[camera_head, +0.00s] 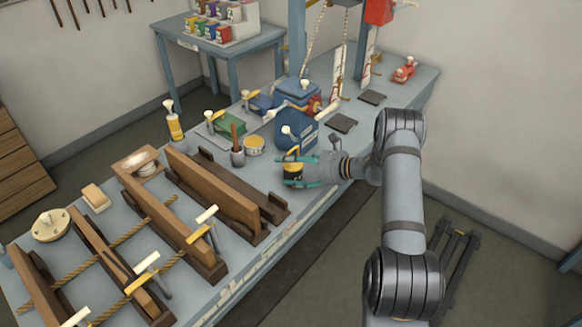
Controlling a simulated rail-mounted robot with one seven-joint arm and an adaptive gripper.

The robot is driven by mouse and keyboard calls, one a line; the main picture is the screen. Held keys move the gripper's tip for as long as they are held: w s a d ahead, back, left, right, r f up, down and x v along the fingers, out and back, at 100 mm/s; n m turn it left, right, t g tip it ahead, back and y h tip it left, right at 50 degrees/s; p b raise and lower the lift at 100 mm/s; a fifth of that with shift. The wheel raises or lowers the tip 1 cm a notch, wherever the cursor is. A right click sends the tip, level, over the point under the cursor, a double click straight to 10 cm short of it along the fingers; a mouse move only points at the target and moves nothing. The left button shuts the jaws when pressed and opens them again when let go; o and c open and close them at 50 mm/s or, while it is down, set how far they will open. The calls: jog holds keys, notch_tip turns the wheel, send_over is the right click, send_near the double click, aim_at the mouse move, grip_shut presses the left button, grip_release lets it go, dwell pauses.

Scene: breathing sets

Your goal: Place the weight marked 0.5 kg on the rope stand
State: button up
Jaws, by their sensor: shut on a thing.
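My gripper (301,171) comes in from the right over the front part of the blue workbench. Its teal fingers are closed around a small yellow and dark weight (293,167). Any marking on the weight is too small to read. I cannot tell if the weight touches the bench. Tall blue posts (297,45) stand behind, with a rope (313,40) hanging between them, apart from my gripper; the top of this stand is cut off by the frame. Two dark square plates (342,122) lie on the bench to the right of the blue crank box.
A blue box with a red crank (296,115) stands just behind my gripper. A cup with a brush (237,155) and a yellow tin (254,146) stand to its left. Wooden beams and clamps (215,190) fill the bench's left. A red tool (404,70) lies at the far right end.

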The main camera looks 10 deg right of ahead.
jog(key=o, duration=1.7)
jog(key=shift+c, duration=0.2)
jog(key=shift+r+p, duration=0.2)
jog(key=shift+p, duration=0.1)
jog(key=shift+s+d, duration=0.15)
jog(key=shift+d, duration=0.2)
jog(key=b+v, duration=0.4)
jog(key=v, duration=0.7)
jog(key=shift+s, duration=0.15)
jog(key=shift+r, duration=0.15)
